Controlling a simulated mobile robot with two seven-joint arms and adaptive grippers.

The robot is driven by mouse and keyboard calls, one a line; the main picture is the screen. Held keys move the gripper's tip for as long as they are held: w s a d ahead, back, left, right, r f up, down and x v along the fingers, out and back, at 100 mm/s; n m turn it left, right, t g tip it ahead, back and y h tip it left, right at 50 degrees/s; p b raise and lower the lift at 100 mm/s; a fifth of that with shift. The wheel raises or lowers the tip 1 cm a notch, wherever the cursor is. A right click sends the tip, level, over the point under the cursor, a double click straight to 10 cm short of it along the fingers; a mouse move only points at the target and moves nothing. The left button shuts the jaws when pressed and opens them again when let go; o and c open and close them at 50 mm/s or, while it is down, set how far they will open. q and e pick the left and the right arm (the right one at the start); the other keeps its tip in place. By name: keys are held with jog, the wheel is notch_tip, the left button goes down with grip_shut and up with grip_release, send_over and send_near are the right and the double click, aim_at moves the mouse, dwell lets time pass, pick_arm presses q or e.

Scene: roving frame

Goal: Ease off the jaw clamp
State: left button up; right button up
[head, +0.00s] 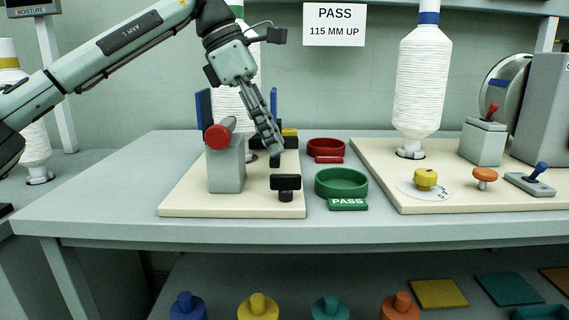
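The clamp fixture stands on the left cream board (185,203). It has a grey block (226,170) with a red round-ended handle (218,135) on top and a blue upright plate (204,108) behind. A black T-shaped knob (286,186) stands at the board's front right. Which part is the jaw clamp itself I cannot tell for sure. My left gripper (274,146) points down just right of the grey block, over the dark parts at the board's back. Its fingers overlap in view, so their gap and any contact are hidden. My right gripper is not in view.
A red dish (326,147) and a green PASS dish (342,183) sit right of the board. A second board (385,176) carries a white spool (423,85), a yellow knob (425,178), an orange button (485,176) and blue and red levers. Bare bench lies in front.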

aim_at(284, 174)
pick_arm(q)
jog(key=shift+y, duration=0.3)
jog(key=x, duration=0.6)
jog(key=shift+a+f, duration=0.15)
jog(key=shift+f, duration=0.35)
jog(key=shift+w, duration=0.1)
jog(key=shift+c, duration=0.5)
grip_shut()
